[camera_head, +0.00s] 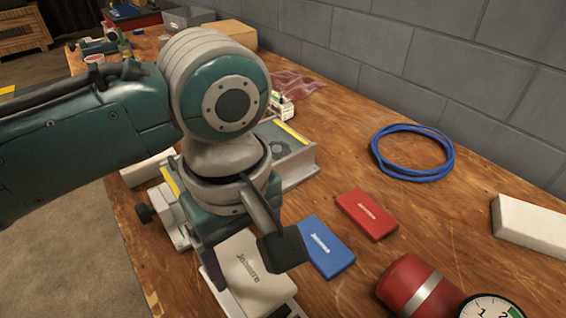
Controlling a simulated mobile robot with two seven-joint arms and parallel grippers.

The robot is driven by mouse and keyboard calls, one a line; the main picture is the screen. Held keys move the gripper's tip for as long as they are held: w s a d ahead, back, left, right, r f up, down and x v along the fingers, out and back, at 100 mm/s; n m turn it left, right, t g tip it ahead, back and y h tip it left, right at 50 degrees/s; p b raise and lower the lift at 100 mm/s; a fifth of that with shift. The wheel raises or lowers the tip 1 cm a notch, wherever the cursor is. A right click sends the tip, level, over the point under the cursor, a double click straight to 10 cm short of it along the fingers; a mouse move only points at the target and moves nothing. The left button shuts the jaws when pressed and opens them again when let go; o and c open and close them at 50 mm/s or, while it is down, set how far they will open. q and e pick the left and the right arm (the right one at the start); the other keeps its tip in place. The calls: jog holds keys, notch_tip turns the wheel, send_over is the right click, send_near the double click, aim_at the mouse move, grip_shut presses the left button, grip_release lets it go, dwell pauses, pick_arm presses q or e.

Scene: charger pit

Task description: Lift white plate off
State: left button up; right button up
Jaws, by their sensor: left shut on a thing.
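The white plate (252,284), a rounded off-white slab with dark lettering, is at the lower middle of the head view. My left gripper (247,262) comes down over it from above and is shut on it, a dark finger on each side. The fingers and wrist hide its upper part. Pale edges of something show below the plate near the bottom of the view. I cannot tell whether the plate rests on it or is raised. My right gripper is not in view.
A blue plate (326,248) and a red plate (366,215) lie to the right on the wooden table (330,150). A grey wall bounds the back.

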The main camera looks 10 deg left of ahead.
aim_at(247, 264)
pick_arm(q)
notch_tip(247, 264, up, 15)
jog(key=p, duration=0.5)
jog(key=shift+r, duration=0.15)
